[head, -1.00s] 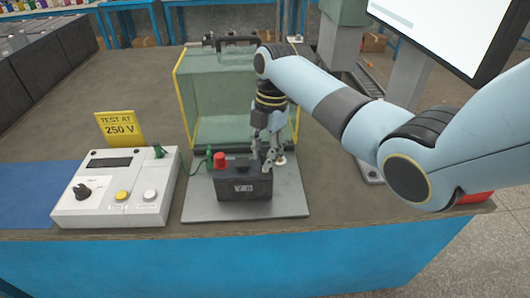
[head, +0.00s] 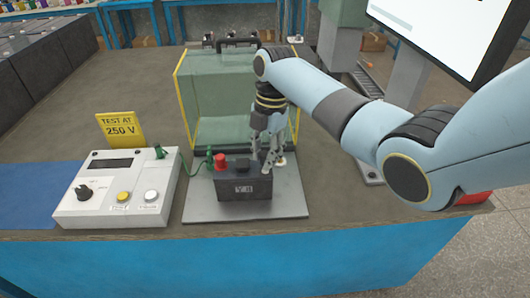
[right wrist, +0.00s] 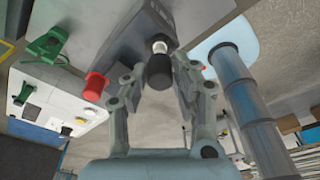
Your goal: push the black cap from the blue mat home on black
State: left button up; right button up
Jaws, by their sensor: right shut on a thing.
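The black cap (right wrist: 160,70) shows between the fingers of my right gripper (right wrist: 157,88) in the right wrist view. My right gripper is shut on it. A pale metal post (right wrist: 159,46) shows at the cap's far end, against the dark battery box (right wrist: 130,35). I cannot tell how far the cap sits on the post. In the head view my right gripper (head: 266,163) is at the right end of the box (head: 245,190), and its fingers hide the held cap. A red cap (head: 220,161) sits on the box's left end. The blue mat (head: 35,190) lies at the left and looks bare. My left gripper is out of view.
The box stands on a grey plate (head: 295,195). A yellow-edged clear guard (head: 222,90) stands behind. The table front is clear.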

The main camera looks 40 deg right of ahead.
jog(key=shift+p, duration=0.3)
dwell(0.4)
jog(key=shift+f+b, duration=0.6)
jog(key=shift+f, duration=0.85)
dwell(1.8)
jog(key=o, duration=1.3)
jog(key=shift+r, duration=0.1)
notch_tip(320, 180, up, 7)
jog(key=p, duration=0.7)
jog(key=shift+p, duration=0.3)
